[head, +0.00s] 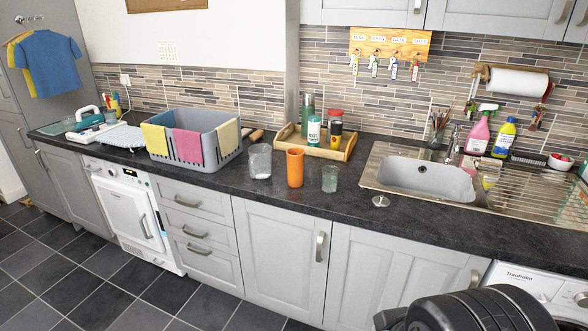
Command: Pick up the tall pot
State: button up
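An orange, terracotta-coloured tall pot (295,168) stands upright on the dark worktop, near its front edge, in the head view. It stands between a larger clear glass (260,161) on its left and a smaller clear glass (330,178) on its right, apart from both. Its whole front side shows. My gripper's fingers do not show; only a black rounded part of my arm is at the bottom right, well away from the pot.
Behind the pot is a wooden tray (348,150) with a green flask (307,112) and jars. A grey basket (213,165) with cloths stands left. A sink (428,180) is right, with a small metal disc (381,201) before it. Bare worktop (335,208) lies in front.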

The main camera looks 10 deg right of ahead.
aim_at(295, 156)
jog(key=i+j+z, duration=0.45)
jog(key=i+j, duration=1.3)
jog(key=j, duration=0.1)
